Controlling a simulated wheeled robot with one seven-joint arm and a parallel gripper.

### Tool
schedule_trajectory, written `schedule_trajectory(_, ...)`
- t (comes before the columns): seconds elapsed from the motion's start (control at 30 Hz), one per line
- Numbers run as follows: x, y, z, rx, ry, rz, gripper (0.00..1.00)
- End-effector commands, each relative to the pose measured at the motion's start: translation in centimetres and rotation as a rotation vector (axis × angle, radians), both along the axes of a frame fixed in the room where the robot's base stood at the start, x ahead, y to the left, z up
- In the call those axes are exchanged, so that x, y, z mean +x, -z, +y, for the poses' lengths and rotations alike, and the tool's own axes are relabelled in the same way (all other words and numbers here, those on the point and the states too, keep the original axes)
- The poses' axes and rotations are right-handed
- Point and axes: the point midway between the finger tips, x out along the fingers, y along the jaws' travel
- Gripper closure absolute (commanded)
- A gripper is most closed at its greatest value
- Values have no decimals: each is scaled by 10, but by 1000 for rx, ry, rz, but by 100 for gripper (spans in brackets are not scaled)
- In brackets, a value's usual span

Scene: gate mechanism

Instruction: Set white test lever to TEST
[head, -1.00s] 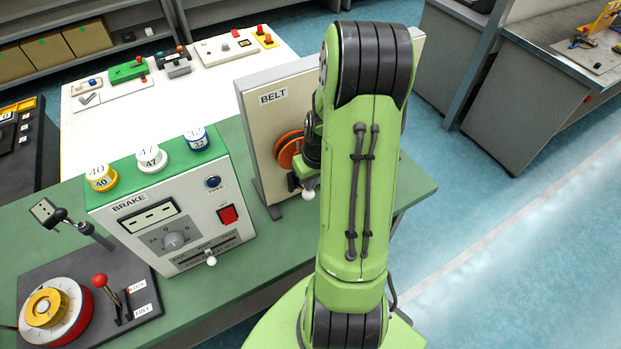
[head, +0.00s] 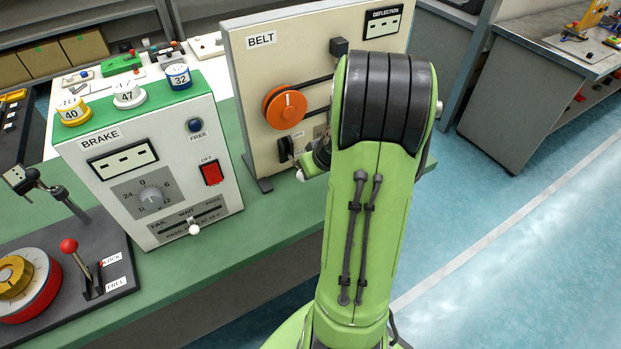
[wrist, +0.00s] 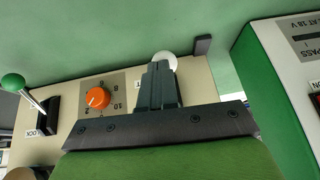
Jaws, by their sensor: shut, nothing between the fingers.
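A white ball knob (head: 300,175), apparently the test lever's tip, shows low on the cream BELT panel (head: 250,75), below a dark slot (head: 285,149). In the wrist view the white ball (wrist: 166,57) sits right at the fingertips of my gripper (wrist: 159,66), partly behind them. My gripper's fingers are shut together with nothing between them. I cannot tell whether they touch the ball. In the head view my green arm hides the fingers and the panel's lower right. The lever's TEST marking is not readable.
The BRAKE box (head: 110,160) stands left of the panel, with its own white slider knob (head: 194,229). A red-knobbed lever (head: 69,246) is at far left. The wrist view shows an orange dial knob (wrist: 97,98) and a green-knobbed lever (wrist: 13,83) near the fingers.

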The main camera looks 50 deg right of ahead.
Motion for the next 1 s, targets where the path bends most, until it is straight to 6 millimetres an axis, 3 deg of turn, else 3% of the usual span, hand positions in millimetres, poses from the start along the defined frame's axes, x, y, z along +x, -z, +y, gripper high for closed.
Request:
schedule_trajectory(0.03,-2,15,0,-11,4,-40,100)
schedule_trajectory(0.4,-3,41,2,-9,-4,-31,100)
schedule_trajectory(1.0,-2,52,1,-7,-2,-29,100)
